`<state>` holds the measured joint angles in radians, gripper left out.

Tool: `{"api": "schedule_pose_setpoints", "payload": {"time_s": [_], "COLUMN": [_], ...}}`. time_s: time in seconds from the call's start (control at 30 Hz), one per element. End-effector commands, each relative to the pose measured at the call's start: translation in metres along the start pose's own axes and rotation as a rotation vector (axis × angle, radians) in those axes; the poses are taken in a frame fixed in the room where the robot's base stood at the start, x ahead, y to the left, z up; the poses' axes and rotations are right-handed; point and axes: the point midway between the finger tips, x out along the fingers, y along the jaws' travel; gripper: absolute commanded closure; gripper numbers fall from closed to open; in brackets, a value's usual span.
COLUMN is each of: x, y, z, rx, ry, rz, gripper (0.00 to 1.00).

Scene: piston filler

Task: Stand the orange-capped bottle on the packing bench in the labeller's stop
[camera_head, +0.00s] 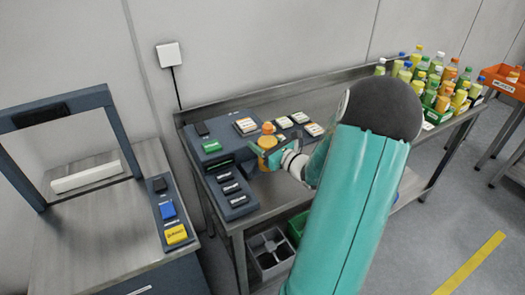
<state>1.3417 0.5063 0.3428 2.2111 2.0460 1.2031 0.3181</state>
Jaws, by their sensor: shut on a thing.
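The orange-capped bottle (268,141) holds orange-yellow contents and appears upright above the steel packing bench (300,97). My gripper (272,153) is shut on it, coming in from the right. The dark labeller (219,150) is directly left of the bottle, with a green label on its top and a row of dark controls on its lower front part. I cannot tell whether the bottle touches the labeller or the bench. The labeller's stop is not clearly visible; the bottle and my gripper may cover it.
Label stacks (246,126) lie behind the bottle, with several more to its right. Many capped bottles (440,83) crowd the bench's right end. An orange crate (503,80) stands beyond. A dark-framed machine (122,130) with blue and yellow buttons is on the left. A grey bin (268,258) sits below.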

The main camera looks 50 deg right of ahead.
Motion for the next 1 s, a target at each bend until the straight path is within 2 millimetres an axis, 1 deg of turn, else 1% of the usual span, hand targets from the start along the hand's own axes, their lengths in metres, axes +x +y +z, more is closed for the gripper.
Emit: {"api": "schedule_pose_setpoints", "payload": {"time_s": [0.03,0.23,0.33,0.43,0.83,0.87,0.9,1.0], "x": [0.004,0.012,0.012,0.012,0.011,0.011,0.011,0.011], "y": [-0.003,-0.008,-0.008,-0.008,-0.008,-0.008,-0.008,-0.008], "z": [-0.004,-0.016,-0.032,-0.042,-0.047,-0.048,-0.048,-0.048], "rx": [-0.001,0.0,0.003,0.001,-0.002,-0.001,-0.002,-0.002], "ry": [-0.002,-0.001,0.0,-0.001,-0.001,0.0,0.0,0.0], "rz": [0.0,-0.001,-0.001,-0.001,-0.001,-0.001,-0.001,-0.001], "gripper": [0.79,0.79,0.79,0.79,0.79,0.41,0.33,0.33]}}
